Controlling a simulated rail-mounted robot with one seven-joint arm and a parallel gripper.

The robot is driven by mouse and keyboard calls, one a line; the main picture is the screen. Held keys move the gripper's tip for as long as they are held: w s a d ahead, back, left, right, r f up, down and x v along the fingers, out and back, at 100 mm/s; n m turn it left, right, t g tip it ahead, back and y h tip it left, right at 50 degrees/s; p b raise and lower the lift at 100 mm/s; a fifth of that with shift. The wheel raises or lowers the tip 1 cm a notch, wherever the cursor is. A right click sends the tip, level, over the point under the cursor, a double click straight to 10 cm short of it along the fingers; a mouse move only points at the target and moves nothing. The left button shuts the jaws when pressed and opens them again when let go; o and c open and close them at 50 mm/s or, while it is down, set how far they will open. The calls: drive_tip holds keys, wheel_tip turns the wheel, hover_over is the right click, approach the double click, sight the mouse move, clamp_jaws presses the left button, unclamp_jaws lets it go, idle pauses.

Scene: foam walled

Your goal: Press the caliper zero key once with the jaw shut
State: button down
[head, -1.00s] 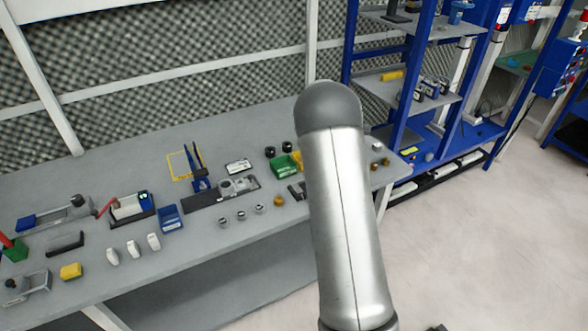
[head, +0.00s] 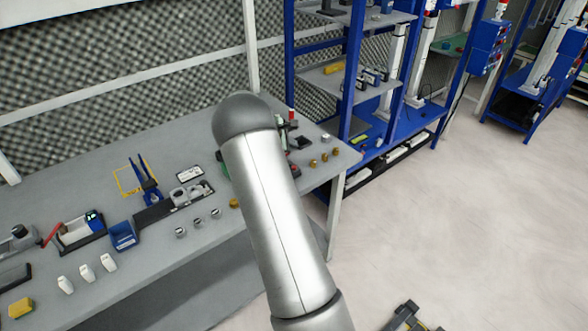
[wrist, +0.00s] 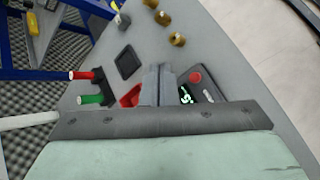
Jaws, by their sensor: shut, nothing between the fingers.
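In the wrist view, a dark device with lit green digits (wrist: 186,96) lies on the bench, with a round red button (wrist: 195,76) on it. I cannot tell for sure that it is the caliper, or that the button is its zero key. My gripper (wrist: 158,70) is shut and empty, its fingertips just left of the digits in the picture. Contact cannot be judged. The device's lower part is hidden behind my gripper body. In the head view my arm hides the gripper; a small dark and red item (head: 293,169) shows just right of the arm.
Red (wrist: 82,75) and green (wrist: 92,99) handles, a black square pad (wrist: 128,62) and brass pieces (wrist: 177,39) lie near the gripper. A red part (wrist: 131,96) sits beside the fingers.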

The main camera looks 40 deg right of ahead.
wheel_tip(320, 180, down, 7)
drive_tip(key=b, duration=0.4)
idle(1.9)
drive_tip(key=shift+f+b, duration=0.4)
drive_tip(key=shift+f+b, duration=0.45)
drive_tip(key=shift+f, duration=0.05)
idle(0.5)
drive_tip(key=shift+r, duration=0.1)
drive_tip(key=shift+r+p, duration=0.5)
drive_tip(key=shift+r, duration=0.3)
wheel_tip(320, 180, up, 5)
drive_tip(key=p, duration=0.3)
